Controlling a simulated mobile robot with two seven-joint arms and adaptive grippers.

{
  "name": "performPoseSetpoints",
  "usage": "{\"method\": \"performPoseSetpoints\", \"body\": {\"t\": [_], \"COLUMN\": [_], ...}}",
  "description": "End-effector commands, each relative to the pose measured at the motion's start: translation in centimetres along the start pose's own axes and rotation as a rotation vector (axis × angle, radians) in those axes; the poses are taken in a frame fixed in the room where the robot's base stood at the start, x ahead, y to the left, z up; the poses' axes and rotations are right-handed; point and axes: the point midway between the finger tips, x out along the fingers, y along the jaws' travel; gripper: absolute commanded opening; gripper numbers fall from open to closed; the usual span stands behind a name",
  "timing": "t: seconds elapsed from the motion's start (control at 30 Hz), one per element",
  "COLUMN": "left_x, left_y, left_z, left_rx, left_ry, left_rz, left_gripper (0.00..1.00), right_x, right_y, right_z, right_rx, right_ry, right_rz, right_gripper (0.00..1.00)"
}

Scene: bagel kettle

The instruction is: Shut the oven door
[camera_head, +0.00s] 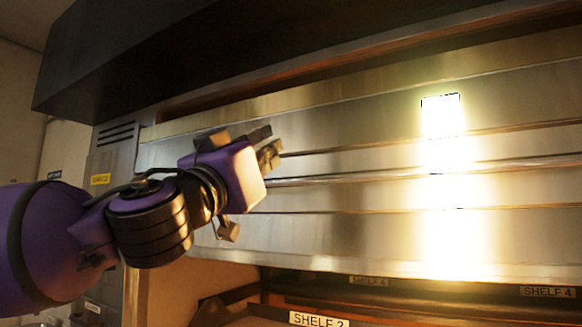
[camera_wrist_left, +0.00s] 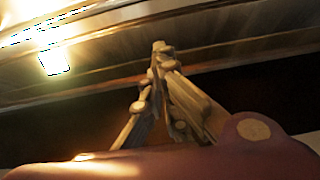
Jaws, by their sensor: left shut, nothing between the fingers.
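The oven door appears as a wide stainless steel front (camera_head: 340,235) across the head view, with a long horizontal bar (camera_head: 340,176) and a bright glare at its right. How far the door stands open, I cannot tell. My left gripper (camera_head: 270,152) is in front of the steel front, near its left end, by the left end of the bar. Whether it touches the metal is unclear. In the left wrist view the left gripper's fingers (camera_wrist_left: 160,50) are closed together with nothing between them, just in front of a metal edge and a dark band. My right gripper is in neither view.
A dark hood (camera_head: 200,55) overhangs the steel front. Below it are shelves, one with a "SHELF 2" label (camera_head: 319,320) and another with a "SHELF 4" label (camera_head: 368,281).

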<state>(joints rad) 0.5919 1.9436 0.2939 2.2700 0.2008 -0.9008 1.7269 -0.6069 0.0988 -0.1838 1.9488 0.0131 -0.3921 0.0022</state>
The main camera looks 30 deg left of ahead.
Motion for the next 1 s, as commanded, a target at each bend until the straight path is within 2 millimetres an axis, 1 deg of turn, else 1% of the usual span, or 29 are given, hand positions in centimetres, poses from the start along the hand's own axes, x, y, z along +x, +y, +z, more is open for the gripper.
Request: {"method": "performPoseSetpoints", "body": {"t": [0.03, 0.1, 0.43, 0.5, 0.67, 0.8, 1.0], "left_x": [0.7, 1.6, 6.7, 5.8, 5.2, 5.0, 5.0], "left_y": [0.1, 0.2, 0.2, 0.2, 0.3, 0.2, 0.2], "left_z": [0.6, 0.5, 0.2, 1.3, 2.8, 3.5, 3.7], "left_rx": [0.008, 0.009, 0.008, 0.004, 0.003, 0.002, 0.001], "left_ry": [-0.007, -0.005, -0.002, -0.003, 0.002, 0.003, 0.002], "left_rz": [0.0, 0.003, 0.003, 0.005, 0.005, 0.004, 0.004], "left_gripper": [0.0, 0.0, 0.0, 0.0, 0.0, 0.0, 0.0], "right_x": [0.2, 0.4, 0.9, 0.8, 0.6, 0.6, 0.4], "right_y": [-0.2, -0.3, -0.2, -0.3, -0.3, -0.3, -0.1], "right_z": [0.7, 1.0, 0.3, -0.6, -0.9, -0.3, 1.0], "right_rx": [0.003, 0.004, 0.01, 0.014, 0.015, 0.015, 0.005], "right_ry": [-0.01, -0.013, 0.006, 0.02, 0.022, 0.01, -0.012], "right_rz": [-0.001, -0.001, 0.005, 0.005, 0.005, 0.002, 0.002], "right_gripper": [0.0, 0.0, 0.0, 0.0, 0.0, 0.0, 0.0]}}
